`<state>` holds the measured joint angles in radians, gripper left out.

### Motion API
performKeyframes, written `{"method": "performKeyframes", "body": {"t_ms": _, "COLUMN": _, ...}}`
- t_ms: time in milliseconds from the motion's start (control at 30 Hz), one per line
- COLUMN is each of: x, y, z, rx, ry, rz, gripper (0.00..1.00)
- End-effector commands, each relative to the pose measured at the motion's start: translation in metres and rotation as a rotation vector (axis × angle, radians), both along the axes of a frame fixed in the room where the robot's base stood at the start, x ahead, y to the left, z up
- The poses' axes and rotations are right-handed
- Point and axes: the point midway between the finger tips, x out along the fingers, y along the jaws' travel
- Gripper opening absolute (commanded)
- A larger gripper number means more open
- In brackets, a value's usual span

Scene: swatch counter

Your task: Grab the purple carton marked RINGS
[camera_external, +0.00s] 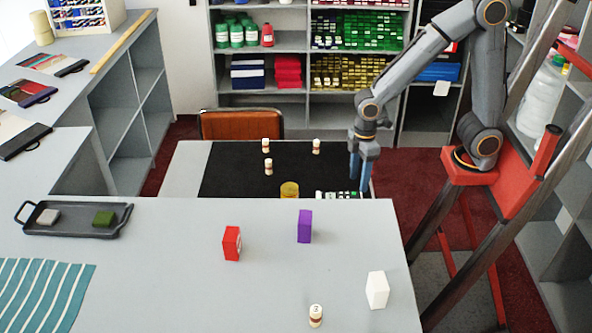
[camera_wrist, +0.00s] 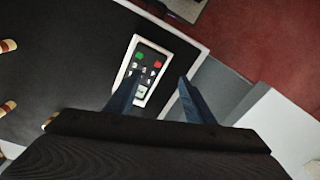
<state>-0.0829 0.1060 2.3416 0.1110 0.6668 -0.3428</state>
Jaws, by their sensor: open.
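A purple carton (camera_external: 304,227) stands upright on the grey counter, right of a red carton (camera_external: 232,243). Any marking on it is too small to read. My gripper (camera_external: 362,180) hangs fingers down beyond the counter's far edge, to the right of and behind the purple carton. In the wrist view my gripper (camera_wrist: 158,92) has its two blue fingers apart with nothing held between them. A keypad device (camera_wrist: 146,72) lies below, showing between the fingers. The purple carton is not in the wrist view.
A white carton (camera_external: 377,290) and a small cream-and-brown bottle (camera_external: 316,315) stand on the counter's right part. A dark tray (camera_external: 75,230) with two blocks is at left. On the black mat (camera_external: 225,170) behind stand small bottles and a yellow cylinder (camera_external: 289,189).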

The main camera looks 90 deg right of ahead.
Motion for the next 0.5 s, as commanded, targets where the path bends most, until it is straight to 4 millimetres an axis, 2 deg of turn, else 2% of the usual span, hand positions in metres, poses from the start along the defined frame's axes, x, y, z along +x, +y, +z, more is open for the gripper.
{"method": "performKeyframes", "body": {"t_ms": 33, "x": 0.025, "y": 0.021, "z": 0.020, "rx": 0.022, "ry": -0.017, "rz": 0.110, "gripper": 0.48}}
{"method": "performKeyframes", "body": {"t_ms": 200, "x": 0.094, "y": 0.097, "z": 0.069, "rx": 0.103, "ry": -0.084, "rz": 0.502, "gripper": 0.48}}
{"method": "performKeyframes", "body": {"t_ms": 400, "x": 0.149, "y": 0.191, "z": 0.117, "rx": 0.197, "ry": -0.191, "rz": 0.894, "gripper": 0.48}}
{"method": "performKeyframes", "body": {"t_ms": 500, "x": 0.163, "y": 0.224, "z": 0.133, "rx": 0.230, "ry": -0.236, "rz": 1.022, "gripper": 0.48}}
